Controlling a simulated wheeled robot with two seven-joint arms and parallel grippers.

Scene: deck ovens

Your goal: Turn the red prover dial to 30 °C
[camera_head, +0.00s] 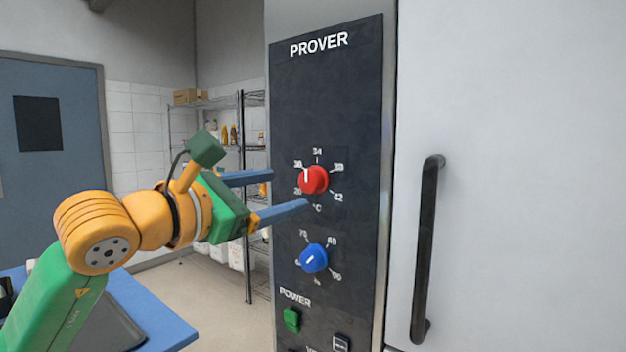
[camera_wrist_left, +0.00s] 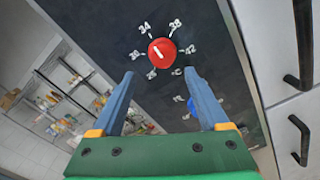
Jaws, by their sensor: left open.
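The red prover dial (camera_head: 314,180) is on the dark panel (camera_head: 322,110), below the word PROVER. It also shows in the left wrist view (camera_wrist_left: 161,52), beyond the fingertips. Its white mark tilts up and left, seemingly between 30 and 34; the exact reading is hard to tell. My left gripper (camera_head: 290,190) is open and empty, its blue fingers pointing at the panel just left of and below the dial. In the left wrist view (camera_wrist_left: 158,72), the fingertips are spread on either side, short of the dial. My right gripper is not in view.
A blue dial (camera_head: 314,258) sits below the red one, with a green power switch (camera_head: 292,320) lower down. A black door handle (camera_head: 428,250) stands out at the right. A wire shelf (camera_head: 250,190) and a blue table (camera_head: 150,310) are at the left.

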